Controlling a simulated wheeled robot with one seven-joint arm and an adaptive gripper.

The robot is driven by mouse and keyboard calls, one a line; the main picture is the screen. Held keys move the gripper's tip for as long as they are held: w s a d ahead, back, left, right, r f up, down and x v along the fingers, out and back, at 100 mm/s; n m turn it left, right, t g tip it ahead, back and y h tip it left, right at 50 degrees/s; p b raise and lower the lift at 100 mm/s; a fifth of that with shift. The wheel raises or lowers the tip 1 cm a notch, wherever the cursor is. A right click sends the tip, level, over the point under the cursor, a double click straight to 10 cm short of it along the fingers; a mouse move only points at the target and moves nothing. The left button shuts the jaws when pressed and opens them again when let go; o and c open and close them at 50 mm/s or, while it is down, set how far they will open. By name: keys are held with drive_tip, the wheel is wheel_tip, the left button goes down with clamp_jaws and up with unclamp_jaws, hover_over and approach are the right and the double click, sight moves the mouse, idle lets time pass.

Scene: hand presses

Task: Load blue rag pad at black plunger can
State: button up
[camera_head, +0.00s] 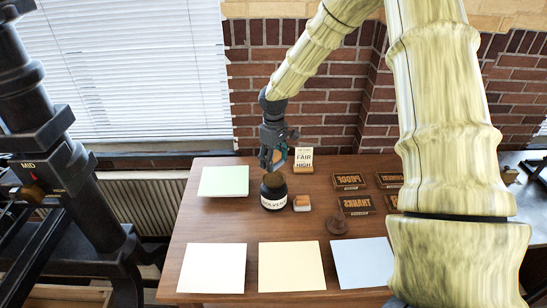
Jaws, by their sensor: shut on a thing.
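The black plunger can (273,201) stands on the brown table with a white label reading "SOLVENT". Its top looks dark olive-brown and rounded. My gripper (272,161) points down just above the can. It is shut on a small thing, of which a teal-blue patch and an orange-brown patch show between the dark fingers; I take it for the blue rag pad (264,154). The fingers hide most of it. I cannot tell whether it touches the can's top.
A small white block with an orange-brown top (302,202) stands right of the can. A "FAIR HIGH" card (304,160) stands behind. Green sheets (223,181) lie left; white, cream and blue sheets lie in front. Several lettering blocks (356,205) and a dark knob (337,224) stand right. A black press (60,160) is at left.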

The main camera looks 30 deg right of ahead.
sight(274, 178)
drive_tip(key=shift+f+b, duration=1.7)
drive_tip(key=shift+f, duration=0.85)
drive_tip(key=shift+s+f, duration=0.15)
drive_tip(key=shift+f, duration=0.35)
idle(1.0)
drive_tip(key=shift+r, duration=0.1)
drive_tip(key=shift+r+p, duration=2.7)
drive_tip(key=shift+r, duration=0.75)
